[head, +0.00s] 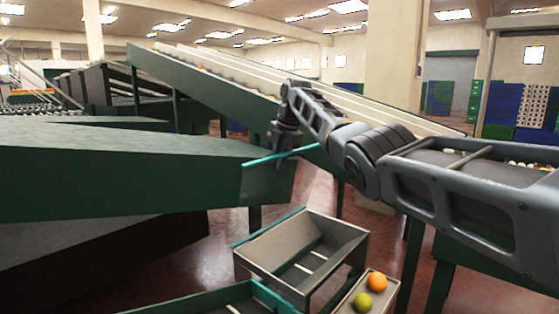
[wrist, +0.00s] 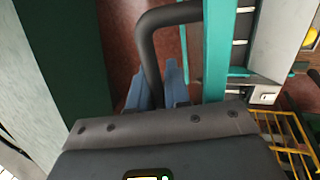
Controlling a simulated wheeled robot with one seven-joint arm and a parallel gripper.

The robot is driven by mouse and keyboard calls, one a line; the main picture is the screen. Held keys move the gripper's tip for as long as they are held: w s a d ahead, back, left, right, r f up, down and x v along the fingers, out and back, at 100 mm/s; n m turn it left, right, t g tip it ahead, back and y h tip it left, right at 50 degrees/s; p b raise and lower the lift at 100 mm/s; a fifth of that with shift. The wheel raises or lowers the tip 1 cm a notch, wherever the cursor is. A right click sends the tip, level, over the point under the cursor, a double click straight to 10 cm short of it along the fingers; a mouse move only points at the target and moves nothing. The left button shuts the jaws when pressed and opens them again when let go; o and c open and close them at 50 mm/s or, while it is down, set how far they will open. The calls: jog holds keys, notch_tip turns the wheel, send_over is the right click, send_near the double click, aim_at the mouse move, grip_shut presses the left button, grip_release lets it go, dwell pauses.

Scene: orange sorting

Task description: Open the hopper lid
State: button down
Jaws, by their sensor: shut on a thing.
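The hopper (head: 340,238) is a grey, sloped-wall bin on the floor below my arm, its top open to view. A dark green panel with a teal edge, seemingly its lid (head: 268,182), stands steeply tilted above the hopper's far left side. My gripper (head: 284,150) is at the panel's teal top edge in the head view. In the wrist view my gripper (wrist: 158,92) has its blue fingers closed around a dark curved handle (wrist: 148,45), beside a teal bar (wrist: 217,45). The grip itself is too small to see in the head view.
A small grey tray (head: 346,302) with an orange (head: 376,282) and a green fruit (head: 362,301) stands right of the hopper. A large green-sided machine (head: 110,185) fills the left. An inclined conveyor (head: 200,75) runs behind my arm. Red floor shows between them.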

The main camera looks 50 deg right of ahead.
jog(key=shift+f, duration=0.2)
jog(key=c, duration=1.4)
grip_release()
jog(key=shift+c, duration=0.2)
jog(key=shift+r, duration=0.1)
jog(key=b+v, duration=0.2)
jog(key=v, duration=0.5)
jog(key=shift+r, duration=0.3)
